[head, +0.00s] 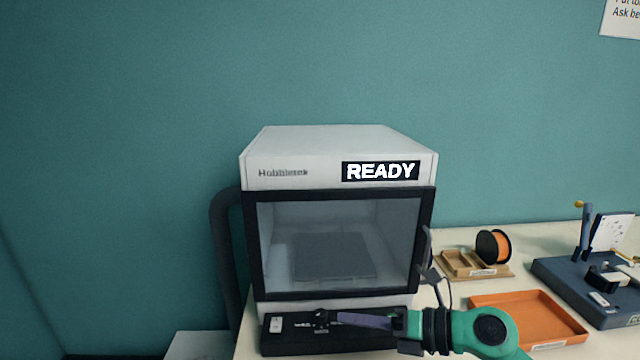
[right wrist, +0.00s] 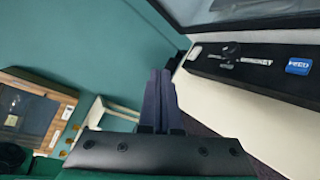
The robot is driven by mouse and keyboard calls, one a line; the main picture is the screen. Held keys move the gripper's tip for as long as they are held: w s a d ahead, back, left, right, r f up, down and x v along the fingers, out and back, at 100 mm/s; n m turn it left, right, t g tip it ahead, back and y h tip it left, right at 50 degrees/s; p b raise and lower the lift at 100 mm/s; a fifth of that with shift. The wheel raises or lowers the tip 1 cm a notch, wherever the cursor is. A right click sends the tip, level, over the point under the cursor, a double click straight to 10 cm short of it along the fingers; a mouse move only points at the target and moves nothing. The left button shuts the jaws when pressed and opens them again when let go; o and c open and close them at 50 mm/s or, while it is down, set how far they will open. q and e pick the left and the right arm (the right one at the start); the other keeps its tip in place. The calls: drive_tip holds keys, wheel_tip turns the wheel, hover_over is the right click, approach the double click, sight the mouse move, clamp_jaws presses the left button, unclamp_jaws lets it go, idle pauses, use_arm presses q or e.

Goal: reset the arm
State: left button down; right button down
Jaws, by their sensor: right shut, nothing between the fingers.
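My right arm comes in from the lower right in the head view, and its right gripper (head: 322,317) points left across the front of the machine's black control strip (head: 283,342). Its two dark fingers lie together with nothing between them. The closed fingers also show in the right wrist view (right wrist: 158,82), beside the black strip with a blue button (right wrist: 298,66). I cannot tell whether they touch the strip. My left gripper is in neither view.
A white machine (head: 300,147) with a closed glass door and a READY display stands on the table. To its right are an orange tray (head: 560,338), a wooden holder (head: 492,270), an orange spool (head: 492,247) and a dark blue stand (head: 560,275).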

drive_tip(key=w+d+r+m+t+h, duration=0.2)
drive_tip(key=w+d+r+m+t, duration=0.15)
drive_tip(key=r+m+t, duration=0.7)
drive_tip(key=s+d+f+m+g+h, duration=0.2)
drive_tip(key=s+d+f+m+h, duration=0.1)
drive_tip(key=d+f+m+h, duration=1.35)
drive_tip(key=s+a+f+m+g+y, duration=0.25)
drive_tip(key=s+f+m+g, duration=0.25)
drive_tip(key=s+f, duration=0.35)
drive_tip(key=s+a+f+m+g+y, duration=0.1)
drive_tip(key=s+f+m+g+y, duration=0.25)
drive_tip(key=s+f+g, duration=0.5)
drive_tip(key=s+f+t, duration=0.1)
drive_tip(key=s+f, duration=0.2)
drive_tip(key=f, duration=1.7)
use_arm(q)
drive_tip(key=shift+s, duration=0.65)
use_arm(e)
drive_tip(key=s+d+f+g, duration=0.1)
drive_tip(key=s+d+f, duration=0.2)
drive_tip(key=s+f, duration=1.3)
drive_tip(key=shift+s+d+f+h, duration=0.15)
drive_tip(key=shift+s+f+h, duration=0.25)
drive_tip(key=shift+s, duration=0.7)
